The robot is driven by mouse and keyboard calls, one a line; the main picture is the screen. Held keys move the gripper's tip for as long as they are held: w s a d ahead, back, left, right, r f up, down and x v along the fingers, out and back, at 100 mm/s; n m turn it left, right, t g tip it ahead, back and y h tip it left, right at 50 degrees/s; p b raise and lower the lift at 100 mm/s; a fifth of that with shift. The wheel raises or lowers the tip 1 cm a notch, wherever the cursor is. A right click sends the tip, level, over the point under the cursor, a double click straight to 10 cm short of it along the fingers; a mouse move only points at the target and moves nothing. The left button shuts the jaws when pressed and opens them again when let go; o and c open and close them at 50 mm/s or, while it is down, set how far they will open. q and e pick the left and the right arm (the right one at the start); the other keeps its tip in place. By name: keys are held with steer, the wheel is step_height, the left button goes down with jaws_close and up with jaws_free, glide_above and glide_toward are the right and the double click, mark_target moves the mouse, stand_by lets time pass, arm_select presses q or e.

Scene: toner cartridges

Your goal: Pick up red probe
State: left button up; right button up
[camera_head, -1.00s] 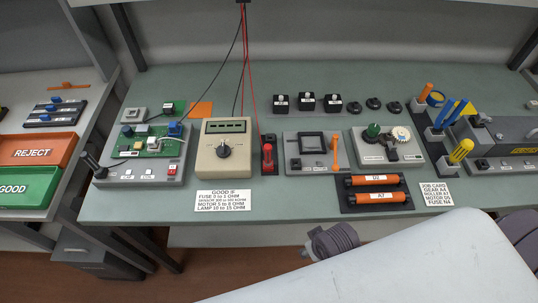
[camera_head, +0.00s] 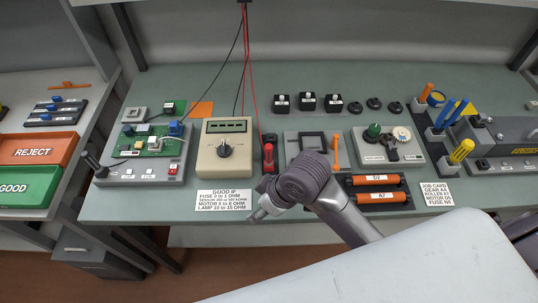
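The red probe (camera_head: 268,154) stands upright in a small dark holder on the green bench, just right of the beige multimeter (camera_head: 224,147). A red wire hangs from above near it. One of my arms has come in from the lower right, so I take it as my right arm. Its gripper (camera_head: 254,215) is at the front of the bench, below and slightly left of the probe, apart from it. The fingers are small and partly hidden by the wrist, so I cannot tell whether they are open. My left gripper is not in view.
Orange rollers (camera_head: 377,180) lie in a dark tray right of my arm. A white instruction card (camera_head: 222,199) lies before the multimeter. Black and red wires hang above the bench.

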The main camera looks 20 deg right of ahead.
steer(key=w+a+r+n+g, duration=0.1)
steer(key=w+a+r+n, duration=0.15)
steer(key=w, duration=0.25)
step_height(320, 180, up, 9)
steer(key=n+g+h, duration=0.2)
steer(key=n+h, duration=0.2)
glide_above(269, 154)
steer(key=shift+w+a+r, duration=0.2)
steer(key=shift+w+a, duration=0.05)
steer(key=shift+w, duration=0.15)
steer(key=shift+w+d+r, duration=0.1)
steer(key=shift+d+r, duration=0.05)
steer(key=shift+d, duration=0.15)
step_height(269, 154, down, 8)
steer(key=shift+f+p, duration=0.1)
steer(key=shift+p, duration=0.55)
steer(key=shift+d+f+p, duration=0.1)
steer(key=shift+f+p, duration=0.75)
steer(key=shift+f, duration=1.75)
jaws_close()
